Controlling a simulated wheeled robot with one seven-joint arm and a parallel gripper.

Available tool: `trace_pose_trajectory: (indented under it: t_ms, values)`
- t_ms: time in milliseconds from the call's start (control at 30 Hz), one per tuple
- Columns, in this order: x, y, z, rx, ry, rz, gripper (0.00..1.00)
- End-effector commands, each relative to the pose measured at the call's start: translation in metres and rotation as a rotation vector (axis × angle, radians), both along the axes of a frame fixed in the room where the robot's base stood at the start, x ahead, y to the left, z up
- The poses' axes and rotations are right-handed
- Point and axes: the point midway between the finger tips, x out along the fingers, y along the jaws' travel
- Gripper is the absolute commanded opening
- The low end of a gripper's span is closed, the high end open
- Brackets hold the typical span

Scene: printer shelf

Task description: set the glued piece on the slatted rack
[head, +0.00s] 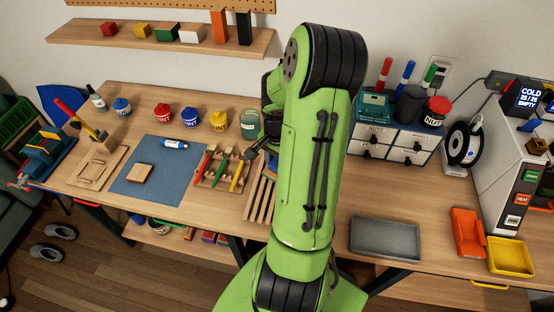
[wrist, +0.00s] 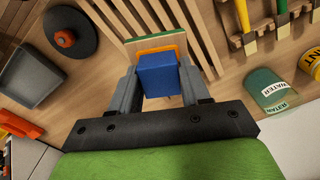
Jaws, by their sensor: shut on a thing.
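My gripper (wrist: 158,88) is shut on a blue block in the wrist view. The blue block (wrist: 158,76) has an orange layer (wrist: 165,50) against it, and a pale wooden square with a green edge (wrist: 138,47) shows just beyond. These look like one stacked piece, though the joins are partly hidden. The slatted rack (wrist: 206,38) lies beyond and below the held piece; I cannot tell whether they touch.
A tool holder (head: 222,172) with coloured handles stands left of the rack. A blue mat (head: 150,188) holds a small wooden square (head: 139,173). A green jar (head: 249,125) stands behind the rack. A grey tray (head: 385,238) lies to the right, with bare table around it.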

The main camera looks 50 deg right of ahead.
Motion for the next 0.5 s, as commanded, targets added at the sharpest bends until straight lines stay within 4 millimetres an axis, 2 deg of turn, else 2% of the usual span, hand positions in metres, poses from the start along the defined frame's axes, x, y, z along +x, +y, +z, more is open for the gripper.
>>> trace_pose_trajectory:
  t_ms: [33,100,500]
  values:
    - [0.0,0.0,-0.012,0.001,-0.001,0.001,0.17]
    - [0.001,0.0,-0.02,0.001,-0.002,0.001,0.17]
    - [0.001,0.0,-0.064,0.0,-0.001,0.002,0.17]
